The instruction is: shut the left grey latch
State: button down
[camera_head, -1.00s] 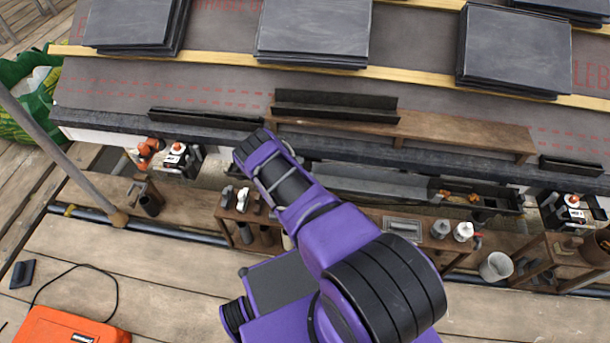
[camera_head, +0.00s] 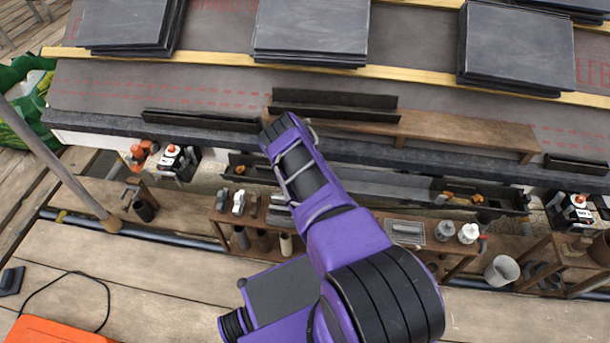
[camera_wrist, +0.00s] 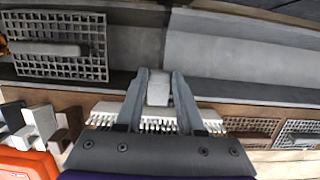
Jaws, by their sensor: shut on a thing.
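In the wrist view the two fingers of my gripper (camera_wrist: 159,88) are closed on the sides of a small light grey block (camera_wrist: 157,90), which appears to be the left grey latch. It sits in front of the joint between the darker gutter length on the left (camera_wrist: 138,45) and the lighter grey gutter length on the right (camera_wrist: 240,55). Whether the latch is fully down cannot be told. In the head view my arm's end hides the latch and the fingertips; the light grey gutter length (camera_head: 370,184) shows to the right of my arm.
A bench (camera_head: 345,228) with several hand tools stands below the gutter. A white-bristled brush (camera_wrist: 103,114) lies below my fingers. A mesh grid (camera_wrist: 60,68) is at left in the wrist view. A wooden shelf (camera_head: 470,134) with dark channels lies above the gutter.

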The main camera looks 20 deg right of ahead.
jog(key=shift+f+g, duration=0.2)
jog(key=shift+g, duration=0.1)
dwell(0.4)
jog(key=c, duration=0.5)
grip_release()
jog(key=r+p, duration=0.1)
jog(key=r, duration=0.4)
jog(key=s+r+p, duration=0.1)
jog(key=r+p, duration=0.1)
jog(key=r, duration=0.4)
jog(key=a+r+p, duration=0.1)
jog(key=r, duration=0.5)
jog(key=shift+s+r, duration=0.15)
jog(key=shift+s, duration=0.15)
